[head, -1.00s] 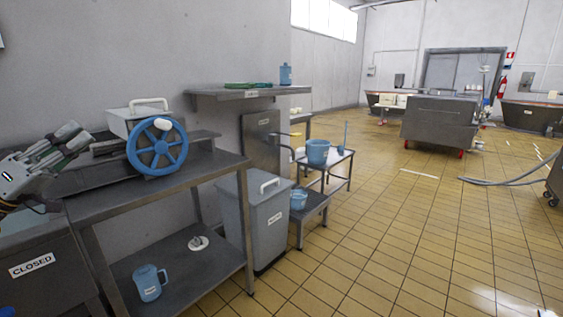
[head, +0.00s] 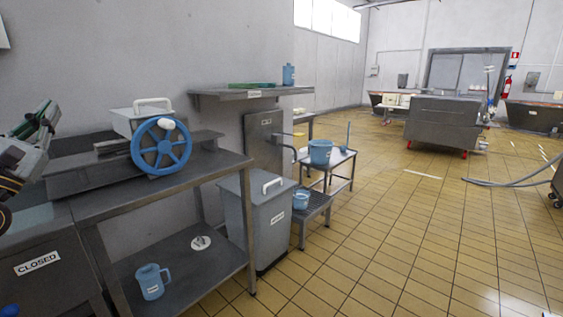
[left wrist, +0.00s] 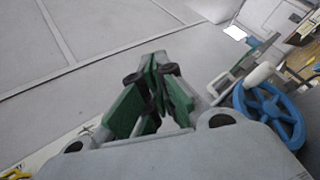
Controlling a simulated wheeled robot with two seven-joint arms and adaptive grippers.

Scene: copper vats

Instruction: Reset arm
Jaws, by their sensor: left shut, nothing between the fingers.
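My left gripper (head: 46,112) is at the left edge of the head view, raised beside the machine with the blue handwheel (head: 161,146). In the left wrist view its green-padded fingers (left wrist: 158,64) are together with nothing between them, in front of a grey wall. The handwheel shows at the right of that view (left wrist: 270,112), apart from the fingers. My right gripper shows in neither view.
A steel bench (head: 160,189) carries the machine; a blue jug (head: 151,282) stands on its lower shelf. A grey lidded bin (head: 262,228) and a small table with a blue bucket (head: 320,152) are to its right. The tiled floor (head: 400,240) at right is mostly open.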

